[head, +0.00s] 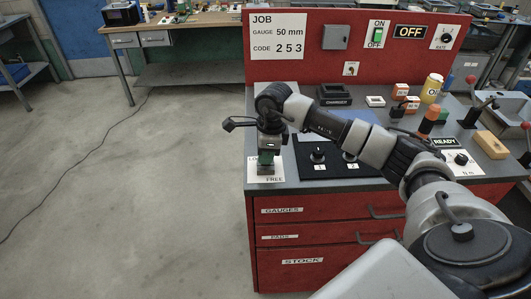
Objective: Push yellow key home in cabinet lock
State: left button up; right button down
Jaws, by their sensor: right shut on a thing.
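No other yellow key can be made out. My left gripper is out of view.
Labelled blocks, a yellow cylinder (432,88), an orange-topped post (430,120) and levers crowd the bench's right side. Red drawers (320,237) are below. The floor (120,200) at left is clear except for a cable.

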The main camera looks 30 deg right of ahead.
jog(key=shift+f+b, duration=0.45)
jog(key=shift+f, duration=0.15)
jog(key=c, duration=1.1)
grip_release()
jog(key=shift+r, duration=0.1)
jog(key=shift+o, duration=0.2)
jog(key=r, duration=0.3)
jog(key=r+b, duration=0.1)
jog(key=r, duration=0.3)
jog(key=d+r+b, duration=0.1)
jog(key=r, duration=0.2)
jog(key=shift+s+d+r, duration=0.1)
jog(key=shift+s+r, duration=0.25)
